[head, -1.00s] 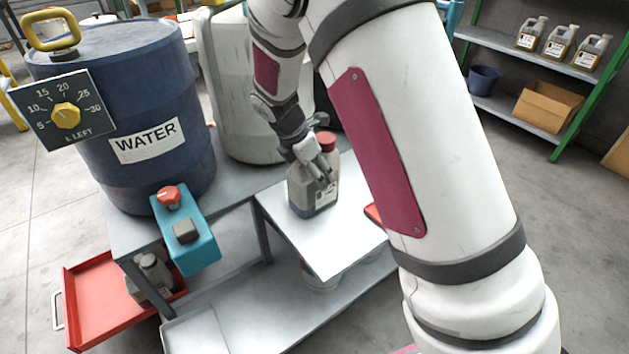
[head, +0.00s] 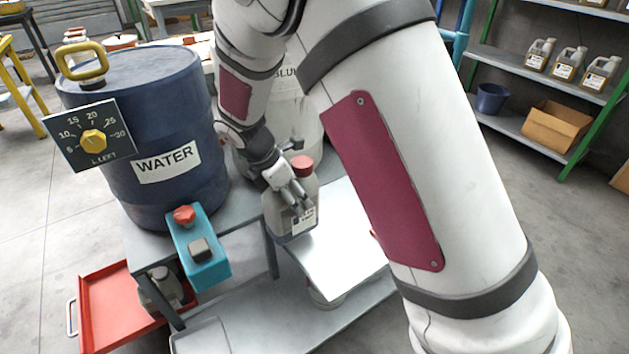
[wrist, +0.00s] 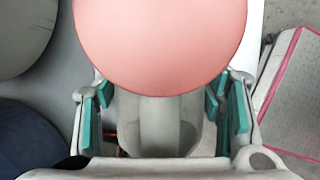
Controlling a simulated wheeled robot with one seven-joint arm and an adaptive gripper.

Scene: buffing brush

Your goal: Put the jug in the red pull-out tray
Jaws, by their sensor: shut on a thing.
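The jug (head: 280,220) is grey with a red cap and a white label. My gripper (head: 300,200) is shut on its upper part and holds it upright at the left edge of the white tabletop (head: 345,255). It looks a little raised, though its base gap is hard to judge. In the wrist view the red cap (wrist: 160,40) fills the upper middle, with the green finger pads on both sides of the grey neck. The red pull-out tray (head: 105,315) is pulled out at lower left, below the bench. Another grey jug (head: 160,290) stands in its right part.
A blue WATER barrel (head: 150,130) stands on the bench left of the held jug. A teal control box (head: 199,250) with a red knob hangs at the bench front, between jug and tray. The left part of the tray is bare. Shelves (head: 520,125) stand at right.

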